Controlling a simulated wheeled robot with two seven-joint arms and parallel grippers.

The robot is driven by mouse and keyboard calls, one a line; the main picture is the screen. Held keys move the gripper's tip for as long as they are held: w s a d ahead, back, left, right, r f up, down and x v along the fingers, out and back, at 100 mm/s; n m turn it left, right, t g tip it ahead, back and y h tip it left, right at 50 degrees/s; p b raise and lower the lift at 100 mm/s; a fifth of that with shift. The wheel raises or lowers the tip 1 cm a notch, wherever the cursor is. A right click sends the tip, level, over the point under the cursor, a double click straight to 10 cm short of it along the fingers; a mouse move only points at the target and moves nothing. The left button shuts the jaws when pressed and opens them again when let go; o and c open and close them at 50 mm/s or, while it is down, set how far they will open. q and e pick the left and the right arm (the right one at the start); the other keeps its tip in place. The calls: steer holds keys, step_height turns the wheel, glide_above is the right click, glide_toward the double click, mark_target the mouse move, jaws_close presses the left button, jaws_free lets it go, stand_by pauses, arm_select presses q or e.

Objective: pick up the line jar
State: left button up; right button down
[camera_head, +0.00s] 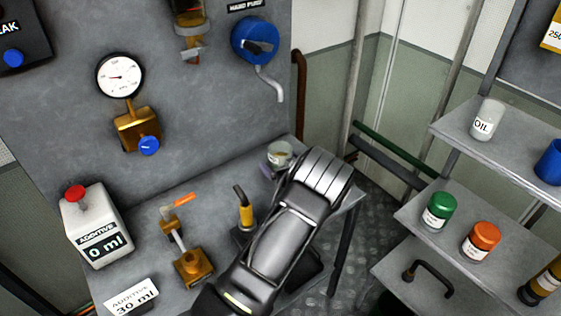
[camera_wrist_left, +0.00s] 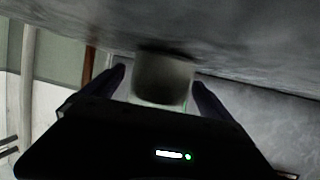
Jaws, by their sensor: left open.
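The line jar (camera_head: 280,152), a small pale glass jar with something yellowish inside, stands upright near the bench's right end, below the hand pump spout. My left arm reaches over the bench, and its dark gripper body hides part of the jar in the head view. In the left wrist view the jar (camera_wrist_left: 163,72) shows as a pale grey cylinder between the fingers of my left gripper (camera_wrist_left: 158,82). The fingers are open, one on each side of it; I cannot tell whether either touches it. My right gripper is not in view.
A shelf rack at right carries an oil jar (camera_head: 488,120), a green-lidded jar (camera_head: 438,210) and an orange-lidded jar (camera_head: 481,241).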

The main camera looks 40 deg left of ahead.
arm_select(q)
steer(key=shift+c, duration=0.4)
steer(key=c, duration=1.7)
steer(key=shift+r, duration=0.15)
step_height(320, 180, up, 10)
steer(key=shift+b, duration=0.45)
